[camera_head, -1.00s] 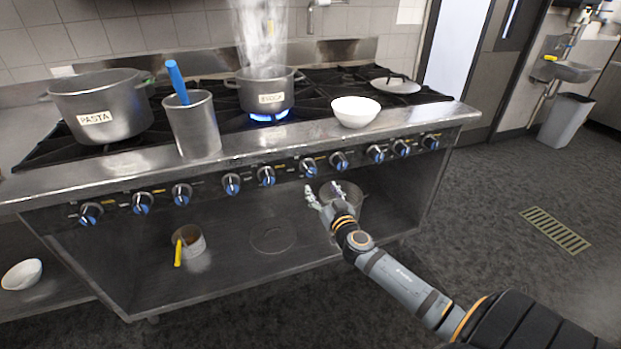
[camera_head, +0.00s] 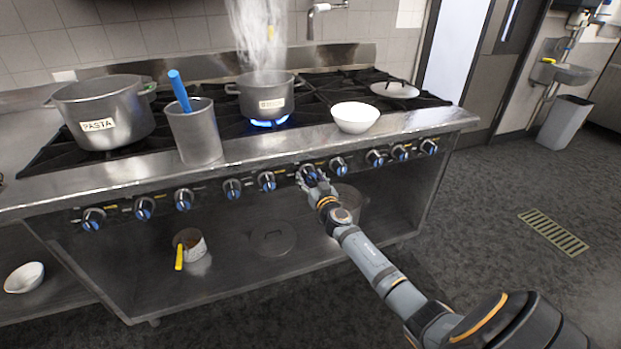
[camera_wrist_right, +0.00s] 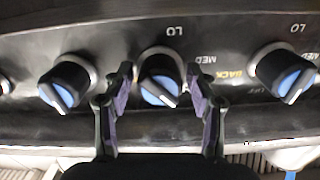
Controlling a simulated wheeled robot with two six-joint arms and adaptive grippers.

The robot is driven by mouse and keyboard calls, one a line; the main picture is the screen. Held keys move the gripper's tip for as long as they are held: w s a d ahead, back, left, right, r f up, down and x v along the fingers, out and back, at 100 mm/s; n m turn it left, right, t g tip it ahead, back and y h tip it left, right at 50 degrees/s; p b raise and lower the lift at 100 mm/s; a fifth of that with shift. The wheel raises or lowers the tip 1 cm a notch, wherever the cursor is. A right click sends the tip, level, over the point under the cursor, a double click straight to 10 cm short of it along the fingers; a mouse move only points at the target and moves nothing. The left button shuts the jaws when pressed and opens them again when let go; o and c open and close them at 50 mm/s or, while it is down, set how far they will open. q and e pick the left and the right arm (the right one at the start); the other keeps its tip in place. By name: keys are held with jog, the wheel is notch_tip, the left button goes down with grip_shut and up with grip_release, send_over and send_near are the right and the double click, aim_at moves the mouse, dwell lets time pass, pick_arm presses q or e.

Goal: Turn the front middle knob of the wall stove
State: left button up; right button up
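The wall stove (camera_head: 245,160) carries a row of black knobs with blue faces along its front panel. My right gripper (camera_head: 313,182) is at a knob right of the row's middle, below the front edge of the stove top. In the right wrist view this knob (camera_wrist_right: 160,82) lies between the two fingers of the gripper (camera_wrist_right: 160,98). The fingers are spread, one on each side, with narrow gaps to the knob. Its pointer is tilted toward the lower right. Other knobs stand apart on the left (camera_wrist_right: 64,84) and right (camera_wrist_right: 287,72). My left gripper is out of view.
On the stove top stand a pasta pot (camera_head: 103,112), a metal container (camera_head: 194,135) with a blue handle, a steaming pot (camera_head: 266,98) over a blue flame, and a white bowl (camera_head: 355,117). A large pot (camera_head: 347,201) on the lower shelf is partly behind my arm.

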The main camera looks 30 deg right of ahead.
jog(key=c, duration=0.8)
